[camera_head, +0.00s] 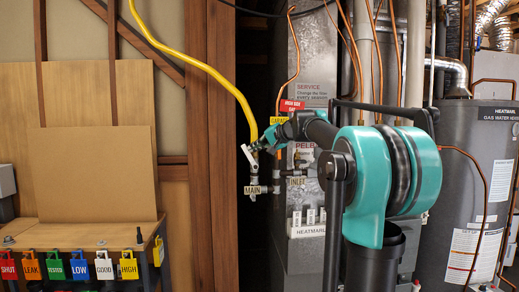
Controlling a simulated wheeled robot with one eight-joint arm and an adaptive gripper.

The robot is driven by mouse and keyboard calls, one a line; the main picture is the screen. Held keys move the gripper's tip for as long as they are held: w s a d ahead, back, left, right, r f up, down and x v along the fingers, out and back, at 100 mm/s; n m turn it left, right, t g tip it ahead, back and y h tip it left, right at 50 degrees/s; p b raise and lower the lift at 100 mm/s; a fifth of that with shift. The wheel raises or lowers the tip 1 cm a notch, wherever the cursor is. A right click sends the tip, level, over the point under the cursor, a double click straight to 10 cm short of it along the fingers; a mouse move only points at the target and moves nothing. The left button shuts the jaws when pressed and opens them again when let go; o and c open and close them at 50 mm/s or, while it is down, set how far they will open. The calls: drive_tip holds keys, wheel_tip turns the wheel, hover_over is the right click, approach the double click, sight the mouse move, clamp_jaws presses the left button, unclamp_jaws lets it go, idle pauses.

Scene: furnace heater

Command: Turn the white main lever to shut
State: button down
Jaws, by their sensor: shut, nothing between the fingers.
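My gripper (259,146) is shut and empty, just right of the lever. I cannot tell whether its fingertips touch the lever. My arm reaches in from the right and covers part of the piping behind it.
The yellow hose (190,62) hangs down to the valve. A bench (85,236) with several coloured tags stands left. A grey water heater (480,185) stands right.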

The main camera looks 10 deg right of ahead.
sight(246, 149)
drive_tip(key=a+h, duration=0.1)
drive_tip(key=a+n, duration=0.1)
drive_tip(key=a+h, duration=0.1)
drive_tip(key=shift+f+n+g+h, duration=0.3)
drive_tip(key=shift+n+g, duration=0.1)
drive_tip(key=shift+a+f+n+h, duration=1)
drive_tip(key=shift+a+f+h, duration=0.9)
drive_tip(key=shift+a+f, duration=0.1)
